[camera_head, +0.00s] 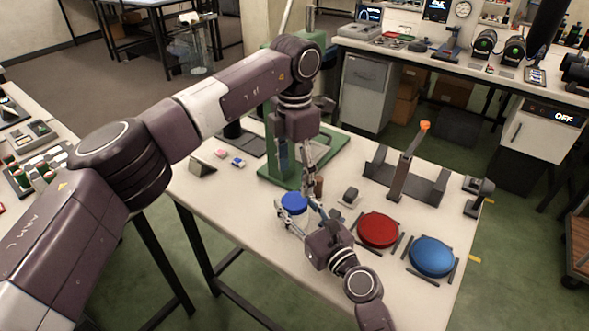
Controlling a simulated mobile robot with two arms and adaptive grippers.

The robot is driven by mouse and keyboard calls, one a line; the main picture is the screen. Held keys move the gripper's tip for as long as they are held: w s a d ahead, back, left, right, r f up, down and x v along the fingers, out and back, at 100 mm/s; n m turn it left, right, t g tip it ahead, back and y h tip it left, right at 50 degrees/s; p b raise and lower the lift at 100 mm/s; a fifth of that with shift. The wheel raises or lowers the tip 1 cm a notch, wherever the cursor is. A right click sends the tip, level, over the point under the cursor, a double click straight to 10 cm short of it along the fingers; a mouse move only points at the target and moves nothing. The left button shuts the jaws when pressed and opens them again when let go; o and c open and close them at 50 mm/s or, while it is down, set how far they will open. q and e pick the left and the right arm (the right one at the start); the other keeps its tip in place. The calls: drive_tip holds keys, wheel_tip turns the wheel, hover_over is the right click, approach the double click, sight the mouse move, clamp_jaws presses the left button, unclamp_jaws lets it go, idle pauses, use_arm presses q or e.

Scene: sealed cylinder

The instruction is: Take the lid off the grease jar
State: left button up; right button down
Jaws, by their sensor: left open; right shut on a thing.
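The grease jar seems to be the small round thing with a blue lid (294,202) near the table's front left edge. The lid is on top. My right gripper (290,217) comes from the lower right and is shut on the jar below the lid; its fingers hide most of the jar's body. My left gripper (306,185) points down from above, open, close behind and to the right of the lid. Whether its fingertips touch anything is hard to tell.
A red disc (378,230) and a blue disc (433,257) lie to the right between dark bars. A green stand (272,172) is behind the jar. A dark fixture with an orange-tipped post (408,160) stands at the back right.

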sight(294, 200)
use_arm(q)
wheel_tip(294, 200, down, 7)
drive_tip(key=shift+f, duration=0.1)
idle(0.3)
drive_tip(key=c, duration=1.3)
drive_tip(key=shift+o, duration=0.4)
drive_tip(key=shift+n, duration=1.7)
use_arm(e)
drive_tip(key=shift+d, duration=0.1)
use_arm(q)
drive_tip(key=o, duration=1.3)
